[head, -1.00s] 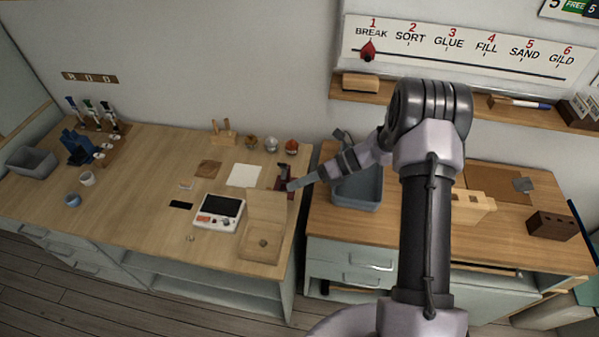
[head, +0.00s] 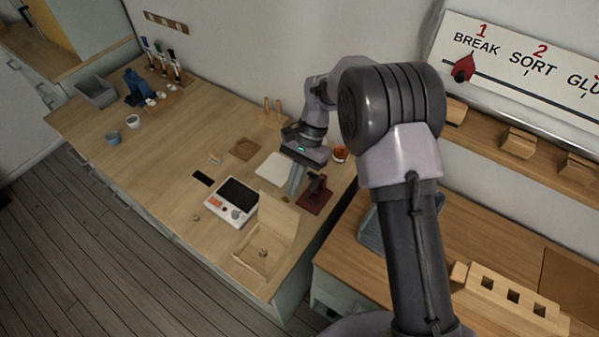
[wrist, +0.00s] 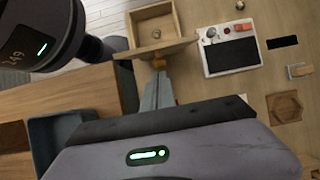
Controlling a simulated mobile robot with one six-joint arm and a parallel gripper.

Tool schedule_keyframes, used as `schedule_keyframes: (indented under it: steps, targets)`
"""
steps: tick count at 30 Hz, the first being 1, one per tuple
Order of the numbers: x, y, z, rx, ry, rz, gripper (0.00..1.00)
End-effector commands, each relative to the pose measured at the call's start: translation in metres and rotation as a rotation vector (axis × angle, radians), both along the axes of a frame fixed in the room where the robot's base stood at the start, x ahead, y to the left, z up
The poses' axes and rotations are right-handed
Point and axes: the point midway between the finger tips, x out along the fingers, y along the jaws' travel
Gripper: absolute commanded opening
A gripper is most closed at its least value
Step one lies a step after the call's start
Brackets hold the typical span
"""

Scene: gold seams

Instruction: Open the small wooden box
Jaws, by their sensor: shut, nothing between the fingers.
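The small wooden box (head: 246,259) stands near the front right corner of the left table. Its lid (head: 279,216) is raised on the far side, and a small round object (head: 263,253) lies inside. In the wrist view the open box (wrist: 133,28) is at the top, with its lid (wrist: 180,48) edge-on nearer my gripper. My gripper (head: 294,190) is shut and empty, pointing down beyond the lid. It also shows in the wrist view (wrist: 159,78), its tips just below the lid; I cannot tell whether they touch it.
A white scale (head: 232,201) stands left of the box. A dark red stand (head: 314,195) is close to the right of my gripper. A white sheet (head: 272,168) lies behind. A blue-grey tray (wrist: 60,130) is on the neighbouring bench. The table's left middle is mostly clear.

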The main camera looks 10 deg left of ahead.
Motion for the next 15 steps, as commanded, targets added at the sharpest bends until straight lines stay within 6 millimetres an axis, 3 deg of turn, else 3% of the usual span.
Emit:
schedule_keyframes:
  steps: [5, 15]
  targets:
    - [-0.0050, 0.0022, -0.0092, 0.000, 0.001, -0.002, 0.00]
    - [-0.0077, 0.0035, -0.0073, -0.007, -0.015, 0.000, 0.00]
